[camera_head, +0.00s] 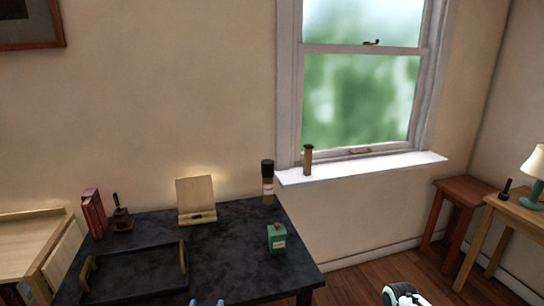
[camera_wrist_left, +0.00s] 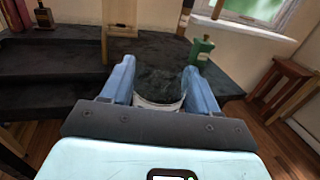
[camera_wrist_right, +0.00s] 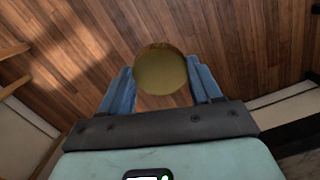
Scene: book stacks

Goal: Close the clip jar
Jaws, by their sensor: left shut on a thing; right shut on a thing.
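My right gripper (camera_wrist_right: 161,68) is shut on a round brass-coloured lid (camera_wrist_right: 160,74), held over the wood floor. The lid and jar are apart, in different hands. In the head view only a white part of my right arm shows at the bottom right; the lid is out of view.
A dark table (camera_head: 240,273) holds a black tray (camera_head: 135,288), a green canister (camera_head: 277,237), a wooden stand (camera_head: 196,200), a dark-topped grinder (camera_head: 267,185) and red books (camera_head: 93,213). A red stool (camera_head: 462,193) and side table (camera_head: 520,212) stand right. Floor between is clear.

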